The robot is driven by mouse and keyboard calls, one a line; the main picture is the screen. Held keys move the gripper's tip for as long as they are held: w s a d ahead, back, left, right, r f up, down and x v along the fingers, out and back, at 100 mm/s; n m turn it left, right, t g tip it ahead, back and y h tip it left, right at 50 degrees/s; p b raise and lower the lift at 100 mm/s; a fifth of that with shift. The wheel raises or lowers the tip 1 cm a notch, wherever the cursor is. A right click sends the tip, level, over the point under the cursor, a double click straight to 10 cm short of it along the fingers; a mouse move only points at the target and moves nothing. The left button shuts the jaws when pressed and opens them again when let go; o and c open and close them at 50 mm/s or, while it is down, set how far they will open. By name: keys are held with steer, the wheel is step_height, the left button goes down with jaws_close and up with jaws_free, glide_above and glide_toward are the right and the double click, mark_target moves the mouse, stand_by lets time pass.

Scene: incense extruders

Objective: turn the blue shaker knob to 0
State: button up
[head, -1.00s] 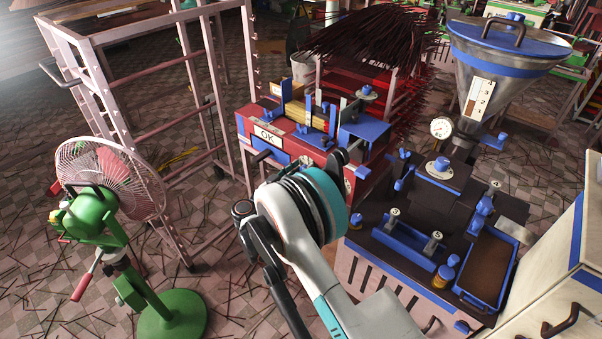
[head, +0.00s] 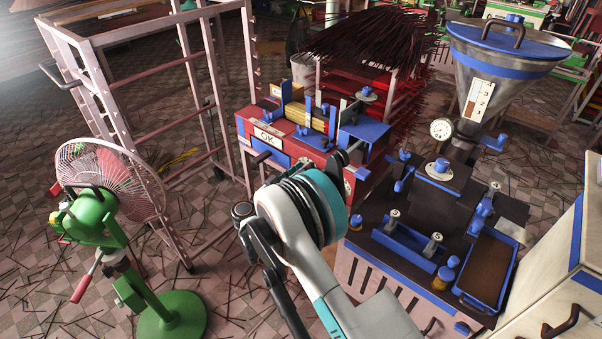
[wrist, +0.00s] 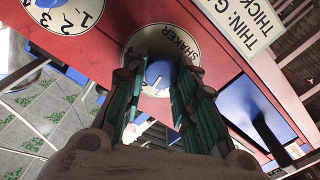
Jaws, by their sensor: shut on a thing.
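The blue shaker knob (wrist: 159,74) sits on a round white dial (wrist: 140,44) marked SHAKER, on a red panel in the wrist view. My gripper (wrist: 160,90) is shut on the knob, with one finger on each side of it. The fingers and palm cover the lower part of the dial, so I cannot read its numbers or where the knob points. In the head view the red machine (head: 309,157) stands beyond my arm, which hides the knob and my gripper's fingertips.
Another white dial (wrist: 62,14) with numbers is at the upper left of the panel. A thin/thick label (wrist: 240,22) is at the upper right. A green fan (head: 105,215) stands at left, and a dark-topped machine with a funnel hopper (head: 500,75) stands at right.

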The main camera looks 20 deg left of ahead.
steer(key=n, duration=1.2)
steer(key=shift+a+f, duration=0.2)
steer(key=shift+n, duration=0.4)
steer(key=o, duration=1)
steer(key=shift+o, duration=0.2)
steer(key=v, duration=1.2)
